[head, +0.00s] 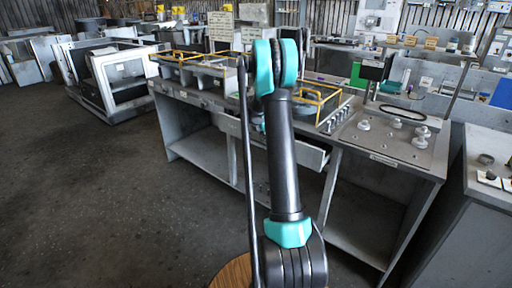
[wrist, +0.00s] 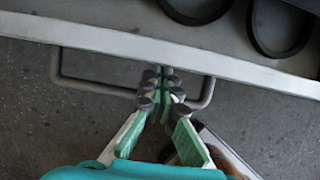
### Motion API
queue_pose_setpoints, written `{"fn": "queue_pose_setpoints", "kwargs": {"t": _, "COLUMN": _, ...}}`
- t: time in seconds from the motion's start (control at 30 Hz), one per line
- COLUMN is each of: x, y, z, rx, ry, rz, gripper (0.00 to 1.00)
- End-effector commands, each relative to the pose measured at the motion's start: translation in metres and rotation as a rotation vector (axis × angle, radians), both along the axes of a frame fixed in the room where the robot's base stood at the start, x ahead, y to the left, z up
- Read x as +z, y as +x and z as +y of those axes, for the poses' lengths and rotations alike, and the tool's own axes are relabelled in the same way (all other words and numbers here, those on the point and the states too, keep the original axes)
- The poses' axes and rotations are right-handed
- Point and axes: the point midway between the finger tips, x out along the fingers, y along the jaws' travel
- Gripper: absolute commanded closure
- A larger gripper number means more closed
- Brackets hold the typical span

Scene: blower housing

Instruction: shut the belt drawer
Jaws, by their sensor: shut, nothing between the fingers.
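The belt drawer (head: 313,157) stands pulled out from under the bench top in the head view, partly hidden behind my arm. In the wrist view its pale front edge (wrist: 100,38) crosses the top of the picture. Black belts (wrist: 195,19) lie inside it. A grey bar handle (wrist: 92,87) sticks out from the drawer front. My gripper (wrist: 162,88) is shut and empty, its fingertips over the middle of the handle. I cannot tell whether they touch it. My gripper is hidden in the head view.
The grey workbench (head: 385,150) has open shelf bays below, and knobs and yellow-framed fixtures on top. Another bench (head: 490,185) stands close at the right. A white-framed machine (head: 120,75) stands at the back left. The dark floor at the left is clear.

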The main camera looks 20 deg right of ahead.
Motion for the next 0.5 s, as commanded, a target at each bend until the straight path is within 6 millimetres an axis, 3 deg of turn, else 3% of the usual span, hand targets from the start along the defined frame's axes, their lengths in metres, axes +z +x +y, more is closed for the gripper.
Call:
{"fn": "queue_pose_setpoints", "kwargs": {"t": 0.2, "x": 0.000, "y": 0.020, "z": -0.032, "rx": -0.002, "ry": 0.001, "rz": 0.000, "gripper": 1.00}}
{"fn": "queue_pose_setpoints", "kwargs": {"t": 0.5, "x": 0.000, "y": 0.031, "z": -0.049, "rx": 0.000, "ry": 0.000, "rz": 0.000, "gripper": 1.00}}
